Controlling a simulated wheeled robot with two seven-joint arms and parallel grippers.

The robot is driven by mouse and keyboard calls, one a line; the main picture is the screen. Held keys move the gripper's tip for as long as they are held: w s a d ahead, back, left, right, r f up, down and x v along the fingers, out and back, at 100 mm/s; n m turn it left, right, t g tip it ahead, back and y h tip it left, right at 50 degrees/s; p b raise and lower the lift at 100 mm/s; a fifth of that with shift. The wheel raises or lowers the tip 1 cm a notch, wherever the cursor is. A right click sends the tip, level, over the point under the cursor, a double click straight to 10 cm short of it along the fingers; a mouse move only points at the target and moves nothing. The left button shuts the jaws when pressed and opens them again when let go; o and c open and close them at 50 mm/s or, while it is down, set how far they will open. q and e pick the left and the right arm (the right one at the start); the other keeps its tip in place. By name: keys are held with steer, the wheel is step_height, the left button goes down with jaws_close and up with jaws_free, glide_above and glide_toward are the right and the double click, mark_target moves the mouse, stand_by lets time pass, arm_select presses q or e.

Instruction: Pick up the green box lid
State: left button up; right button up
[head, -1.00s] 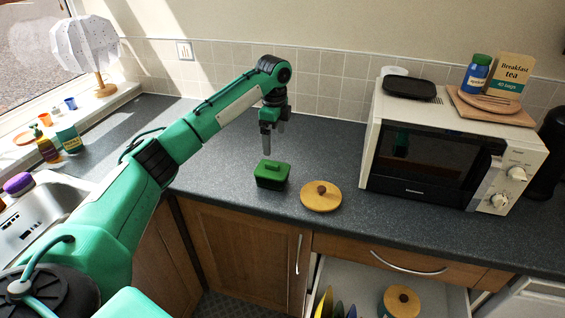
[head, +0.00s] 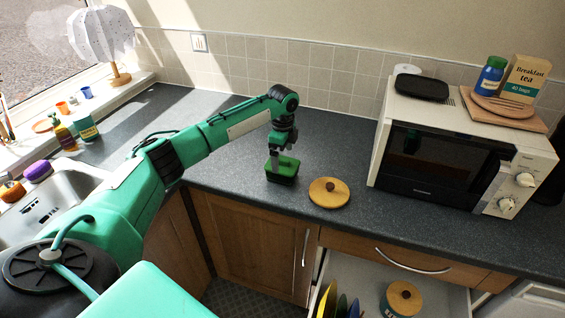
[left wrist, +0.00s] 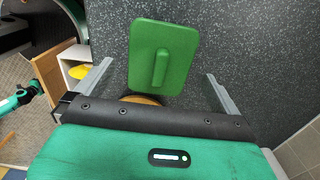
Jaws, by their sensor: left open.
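The green box lid (head: 287,162) sits on top of a small dark green box (head: 281,178) on the grey worktop. From above in the left wrist view, the lid (left wrist: 163,58) is a rounded rectangle with a raised bar handle along its middle. My left gripper (head: 279,160) points down at the lid in the head view, overlapping its left part. In the left wrist view its fingers (left wrist: 158,88) are spread wide, with nothing between them but the lid's near edge beyond. Contact with the lid cannot be told. My right gripper does not show.
A round wooden lid (head: 329,192) lies on the worktop right of the box. A microwave (head: 440,160) stands further right. An open drawer (head: 440,299) below holds plates and a pot (head: 402,298). The sink (head: 50,205) is at left.

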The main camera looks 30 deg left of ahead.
arm_select(q)
steer(key=shift+f, duration=1.2)
steer(key=c, duration=1)
steer(key=shift+r, duration=0.2)
